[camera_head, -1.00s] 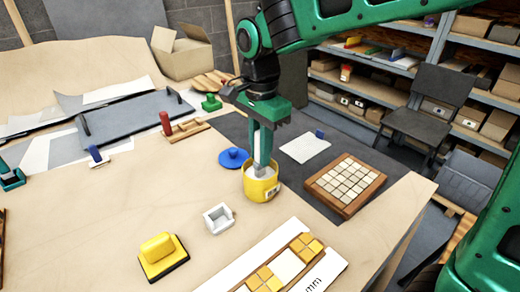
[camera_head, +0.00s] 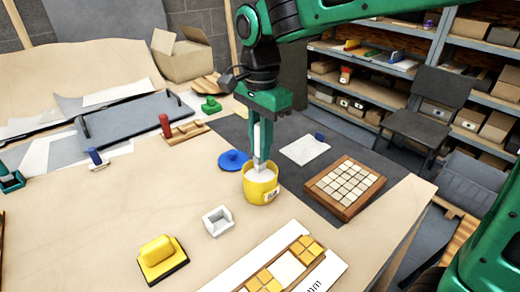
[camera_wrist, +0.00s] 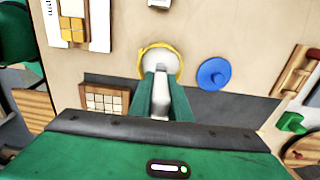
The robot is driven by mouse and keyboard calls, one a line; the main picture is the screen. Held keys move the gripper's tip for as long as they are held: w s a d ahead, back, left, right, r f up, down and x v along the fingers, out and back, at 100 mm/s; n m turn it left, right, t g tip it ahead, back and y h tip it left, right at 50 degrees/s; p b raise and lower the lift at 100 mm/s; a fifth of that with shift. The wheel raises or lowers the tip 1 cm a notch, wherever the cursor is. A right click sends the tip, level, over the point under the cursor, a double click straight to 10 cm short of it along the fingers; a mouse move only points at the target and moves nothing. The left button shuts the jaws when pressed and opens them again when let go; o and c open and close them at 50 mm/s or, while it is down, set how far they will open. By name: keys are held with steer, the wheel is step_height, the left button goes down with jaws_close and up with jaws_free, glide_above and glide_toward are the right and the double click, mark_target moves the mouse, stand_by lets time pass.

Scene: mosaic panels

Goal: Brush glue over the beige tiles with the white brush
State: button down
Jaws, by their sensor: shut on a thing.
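My gripper (camera_head: 262,146) is shut on the white brush (camera_head: 257,137), which points down over the yellow glue pot (camera_head: 261,192). The brush's lower end is at the white glue in the pot; whether it touches the glue is not clear. The wrist view shows the brush (camera_wrist: 159,104) between my two green fingers, with the pot (camera_wrist: 142,66) beyond. The beige tiles (camera_head: 345,182) sit in a brown wooden frame to the right of the pot, on a dark mat. No tool is over them.
A blue round lid (camera_head: 233,160) lies behind the pot. A small white holder (camera_head: 217,221) and a yellow-handled block (camera_head: 160,257) stand in front left. A white panel with yellow tiles (camera_head: 287,266) lies at the front edge.

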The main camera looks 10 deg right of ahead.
steer(key=shift+r, duration=2.2)
